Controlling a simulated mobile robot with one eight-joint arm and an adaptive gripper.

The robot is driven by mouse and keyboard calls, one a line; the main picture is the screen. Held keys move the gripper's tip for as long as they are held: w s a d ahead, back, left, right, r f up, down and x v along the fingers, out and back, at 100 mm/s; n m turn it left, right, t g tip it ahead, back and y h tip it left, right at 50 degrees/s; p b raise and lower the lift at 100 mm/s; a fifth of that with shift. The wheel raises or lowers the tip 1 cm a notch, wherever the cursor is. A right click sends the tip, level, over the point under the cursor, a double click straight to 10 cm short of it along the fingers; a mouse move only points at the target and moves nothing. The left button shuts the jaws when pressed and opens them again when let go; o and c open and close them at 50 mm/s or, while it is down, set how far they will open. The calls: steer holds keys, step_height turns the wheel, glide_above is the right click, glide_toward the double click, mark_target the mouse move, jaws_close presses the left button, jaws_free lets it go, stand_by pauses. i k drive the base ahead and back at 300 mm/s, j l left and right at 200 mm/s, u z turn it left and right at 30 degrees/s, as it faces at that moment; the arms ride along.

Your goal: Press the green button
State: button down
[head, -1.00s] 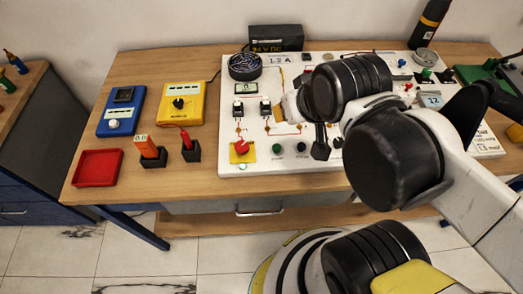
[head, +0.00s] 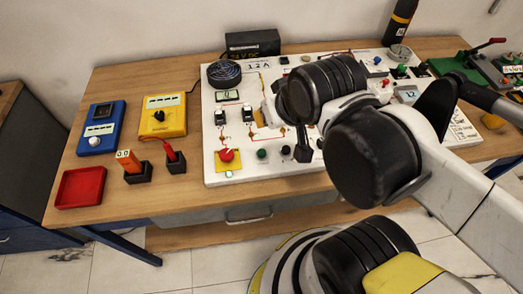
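The green button (head: 262,154) is a small dark green cap low on the front of the white panel (head: 213,177), in the head view. It lies between a red mushroom button (head: 227,155) on a yellow plate and a black button (head: 285,153). The green button is uncovered. My arm's dark wrist joints hang over the middle of the panel, right of and above the green button in the picture.
Left of the panel are a yellow meter (head: 164,116), a blue meter (head: 101,128), a red tray (head: 80,188) and probe holders. A green knob (head: 401,71) sits at the panel's far right.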

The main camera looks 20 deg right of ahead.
mark_target(262, 153)
steer(key=k+j+z, duration=0.15)
steer(key=z, duration=0.2)
steer(key=k+j+z, duration=0.2)
steer(key=z, duration=0.15)
steer(key=k+j+z, duration=0.15)
steer(key=z, duration=0.2)
steer(key=k, duration=0.1)
